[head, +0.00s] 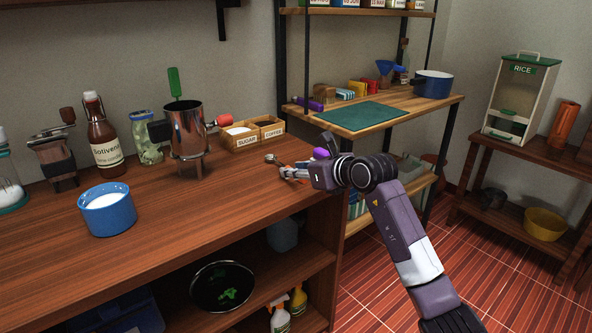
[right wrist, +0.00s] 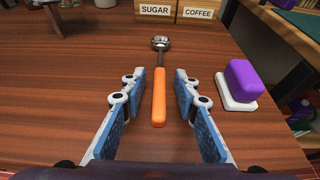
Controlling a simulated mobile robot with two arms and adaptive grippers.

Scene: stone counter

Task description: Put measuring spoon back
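The measuring spoon has an orange handle (right wrist: 159,98) and a metal bowl (right wrist: 161,43). It lies on the wooden counter with its bowl pointing toward the sugar and coffee boxes; the bowl also shows in the head view (head: 271,158). My right gripper (head: 285,173) is low over the counter's right end. In the right wrist view its fingers (right wrist: 153,85) are spread on both sides of the handle, with gaps showing on each side. The sugar box (head: 240,138) and the coffee box (head: 270,129) stand behind the spoon. My left gripper is not in view.
A purple block on a white base (right wrist: 240,84) lies right of the spoon, near the counter's edge. A metal pot on legs (head: 187,133), a bottle (head: 103,138) and a blue container with white contents (head: 108,209) stand to the left. The counter's front middle is clear.

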